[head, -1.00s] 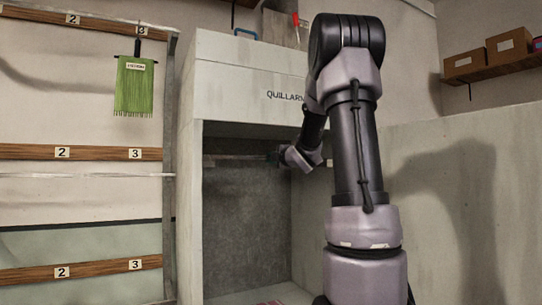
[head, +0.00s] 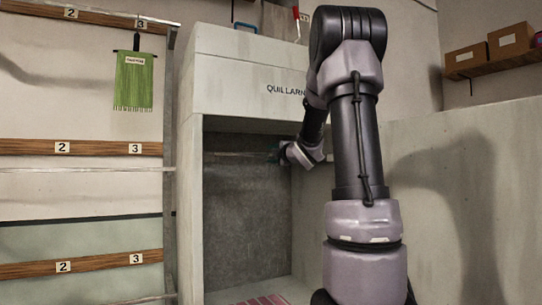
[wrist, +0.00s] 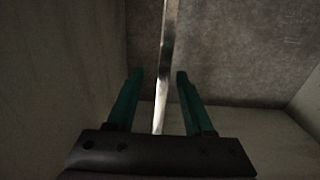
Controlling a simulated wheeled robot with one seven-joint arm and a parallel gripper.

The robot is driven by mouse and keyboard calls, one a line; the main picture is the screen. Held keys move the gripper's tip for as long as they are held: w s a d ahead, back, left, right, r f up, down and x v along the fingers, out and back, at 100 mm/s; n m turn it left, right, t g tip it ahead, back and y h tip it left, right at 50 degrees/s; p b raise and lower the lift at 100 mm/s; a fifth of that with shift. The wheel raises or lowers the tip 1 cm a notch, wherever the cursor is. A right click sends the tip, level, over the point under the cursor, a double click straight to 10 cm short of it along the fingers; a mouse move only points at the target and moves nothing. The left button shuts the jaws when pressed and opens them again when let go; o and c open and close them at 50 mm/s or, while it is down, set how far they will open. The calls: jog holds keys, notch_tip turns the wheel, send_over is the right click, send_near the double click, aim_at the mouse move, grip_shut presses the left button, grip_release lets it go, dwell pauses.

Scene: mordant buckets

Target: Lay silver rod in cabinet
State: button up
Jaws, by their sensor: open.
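The silver rod (head: 235,153) runs level across the upper part of the open grey cabinet (head: 188,230), whose front panel reads "QUILLARN" with the end of the word hidden by my arm. My gripper (head: 275,153) is at the rod inside the cabinet opening. In the wrist view the rod (wrist: 167,50) passes between the two green fingers of my gripper (wrist: 159,77), with a gap on each side. The fingers are open and apart from the rod. What bears the rod is hidden.
A rack with numbered wooden rails (head: 100,148) and a hanging green fringed piece (head: 134,82) stands left. A striped pink patch (head: 264,301) lies on the cabinet floor. Boxes (head: 510,40) sit on a shelf at right.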

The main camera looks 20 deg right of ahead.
jog(key=s+a+m+g+h, duration=0.15)
jog(key=s+m+h, duration=0.25)
jog(key=s+m, duration=0.85)
jog(key=s+a+f+m+g+y, duration=0.2)
jog(key=s+a+f+m+g, duration=0.2)
jog(key=s+a, duration=0.4)
jog(key=s+a+f+m+g+y, duration=0.3)
jog(key=s+a+f+m+g, duration=0.2)
jog(key=s, duration=1.1)
jog(key=a+f+m, duration=0.1)
jog(key=a+f, duration=0.2)
jog(key=a, duration=0.1)
jog(key=shift+f, duration=0.15)
jog(key=shift+w+g, duration=0.1)
jog(key=shift+g, duration=0.15)
